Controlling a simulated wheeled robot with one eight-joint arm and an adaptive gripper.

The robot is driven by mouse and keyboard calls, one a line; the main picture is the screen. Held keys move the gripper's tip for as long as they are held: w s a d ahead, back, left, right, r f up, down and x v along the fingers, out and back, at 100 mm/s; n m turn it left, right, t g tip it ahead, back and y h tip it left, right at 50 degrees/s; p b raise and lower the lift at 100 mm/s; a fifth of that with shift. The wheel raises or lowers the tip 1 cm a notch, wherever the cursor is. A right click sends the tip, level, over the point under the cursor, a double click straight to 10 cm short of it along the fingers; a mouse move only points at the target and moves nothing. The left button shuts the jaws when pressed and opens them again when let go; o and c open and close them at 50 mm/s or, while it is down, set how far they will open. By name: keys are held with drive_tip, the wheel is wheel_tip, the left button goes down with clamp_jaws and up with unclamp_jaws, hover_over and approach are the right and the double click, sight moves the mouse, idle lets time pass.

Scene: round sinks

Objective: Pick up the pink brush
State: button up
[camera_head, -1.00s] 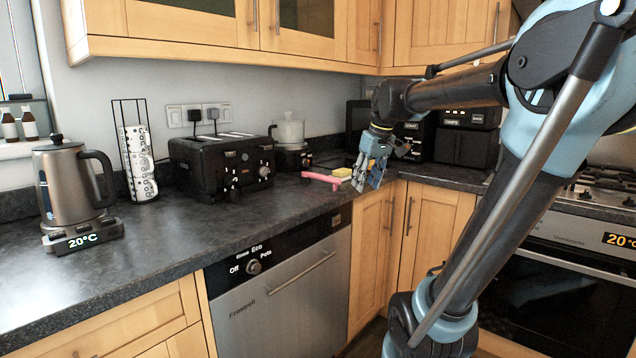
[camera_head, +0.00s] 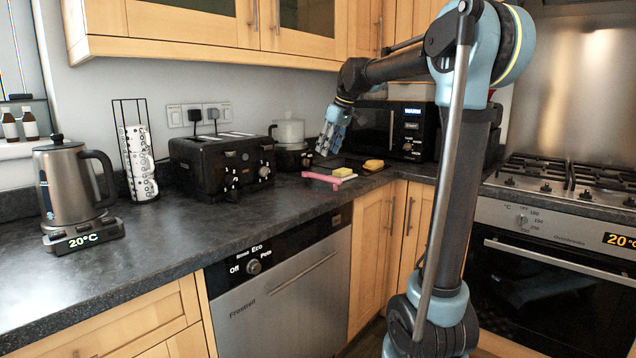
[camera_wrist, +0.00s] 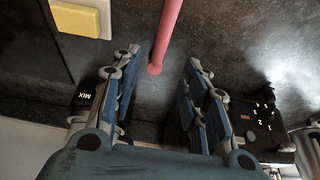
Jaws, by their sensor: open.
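The pink brush (camera_head: 322,178) lies on the dark worktop near its front edge, right of the toaster in the head view. In the wrist view its pink handle (camera_wrist: 168,32) runs down from the top edge and ends near the gap between my fingers. My gripper (camera_head: 328,146) points down above the worktop, above and a little behind the brush in the head view. In the wrist view my gripper (camera_wrist: 155,85) is open, with nothing between its fingers. The brush's other end is outside the wrist view.
A yellow sponge (camera_head: 343,172) on a pale base sits beside the brush; it also shows in the wrist view (camera_wrist: 80,17). A black toaster (camera_head: 222,163) stands to the left, an orange item (camera_head: 373,164) to the right. A microwave (camera_head: 411,128) stands behind. The left worktop has free room.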

hover_over(319, 177)
drive_tip(key=d, duration=0.2)
drive_tip(key=f, duration=0.6)
drive_tip(key=shift+w+a+f, duration=0.25)
drive_tip(key=shift+s+x, duration=0.15)
drive_tip(key=shift+x, duration=1.35)
drive_tip(key=shift+s+x, duration=0.15)
drive_tip(key=shift+x, duration=1.4)
drive_tip(key=shift+d+f, duration=0.15)
drive_tip(key=shift+d, duration=0.05)
clamp_jaws()
